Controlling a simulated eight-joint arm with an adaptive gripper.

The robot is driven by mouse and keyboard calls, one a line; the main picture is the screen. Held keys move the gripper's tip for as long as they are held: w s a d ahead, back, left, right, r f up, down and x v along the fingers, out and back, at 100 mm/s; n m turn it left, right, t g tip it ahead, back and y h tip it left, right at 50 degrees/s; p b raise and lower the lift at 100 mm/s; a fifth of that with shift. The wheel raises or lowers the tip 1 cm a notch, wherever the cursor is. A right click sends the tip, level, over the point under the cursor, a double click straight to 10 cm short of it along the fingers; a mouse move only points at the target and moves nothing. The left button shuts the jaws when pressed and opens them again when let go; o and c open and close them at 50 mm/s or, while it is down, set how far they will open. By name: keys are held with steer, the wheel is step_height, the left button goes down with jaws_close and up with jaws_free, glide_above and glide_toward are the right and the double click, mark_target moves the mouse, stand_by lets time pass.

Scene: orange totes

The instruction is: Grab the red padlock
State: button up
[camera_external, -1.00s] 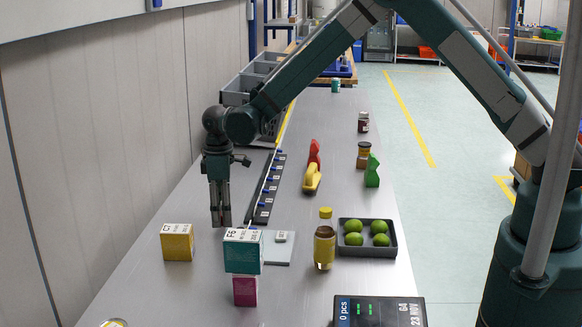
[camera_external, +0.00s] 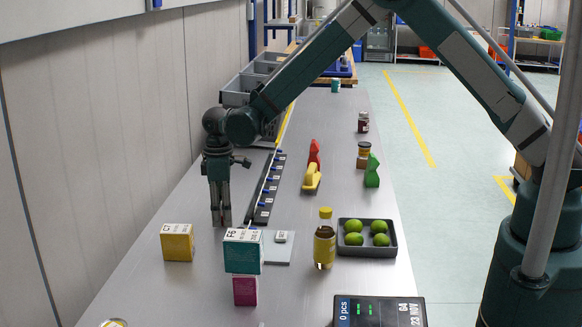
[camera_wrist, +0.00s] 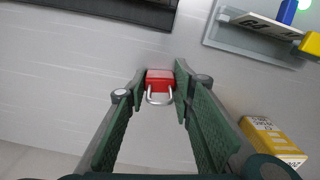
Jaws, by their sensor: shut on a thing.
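The red padlock (camera_wrist: 160,78) shows in the wrist view between my two green-padded fingertips, with its silver shackle pointing toward the camera. My gripper (camera_wrist: 160,84) is shut on the padlock's red body, one finger at each side. In the external view my gripper (camera_external: 221,222) points straight down, low over the grey table, left of the dark strip. The padlock cannot be made out in the external view.
A yellow box (camera_external: 177,243) stands left of my gripper and a teal box on a magenta box (camera_external: 243,252) stands in front. A dark strip (camera_external: 266,195) lies to the right. A bottle (camera_external: 324,240) and a tray of green fruit (camera_external: 392,249) stand farther right.

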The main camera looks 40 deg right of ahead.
steer(key=shift+r, duration=5)
steer(key=shift+d, duration=0.1)
